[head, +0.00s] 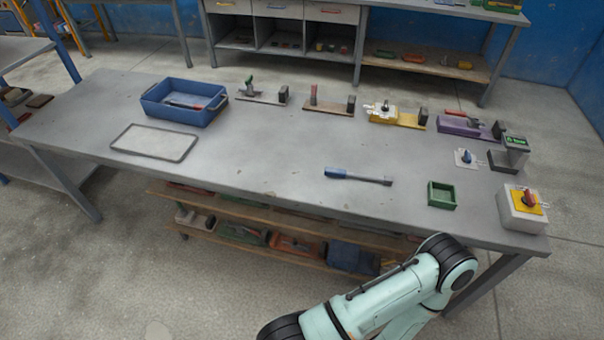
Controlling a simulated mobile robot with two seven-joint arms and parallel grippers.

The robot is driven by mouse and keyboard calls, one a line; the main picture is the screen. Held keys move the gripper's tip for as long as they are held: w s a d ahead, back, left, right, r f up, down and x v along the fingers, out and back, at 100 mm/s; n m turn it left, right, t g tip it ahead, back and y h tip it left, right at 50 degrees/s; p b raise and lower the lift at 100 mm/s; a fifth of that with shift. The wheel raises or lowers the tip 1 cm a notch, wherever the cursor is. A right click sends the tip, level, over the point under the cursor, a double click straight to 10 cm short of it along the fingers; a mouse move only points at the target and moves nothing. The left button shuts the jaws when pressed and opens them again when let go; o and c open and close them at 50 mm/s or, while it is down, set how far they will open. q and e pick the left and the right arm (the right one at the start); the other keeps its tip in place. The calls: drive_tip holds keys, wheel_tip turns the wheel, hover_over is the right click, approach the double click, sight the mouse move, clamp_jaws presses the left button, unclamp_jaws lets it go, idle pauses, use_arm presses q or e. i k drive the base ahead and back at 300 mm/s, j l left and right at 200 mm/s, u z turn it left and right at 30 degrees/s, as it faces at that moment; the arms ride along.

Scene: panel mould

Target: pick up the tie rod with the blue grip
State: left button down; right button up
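The tie rod with the blue grip (357,176) lies flat on the grey workbench, right of the middle and near the front edge. Its blue grip is at the left end and its dark grey shaft points right. Nothing touches it. One of my arms reaches in from the bottom at the right, below the front edge of the bench. No gripper shows on it, and my other arm is not in view.
The workbench (262,155) holds a blue crate (182,117) with a red-handled tool inside, a pale tray (153,143), several clamp fixtures along the back, a green box (442,195) and a switch box (522,208). The bench is clear around the rod.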

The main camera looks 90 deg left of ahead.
sight(334, 172)
drive_tip(key=u, duration=1.8)
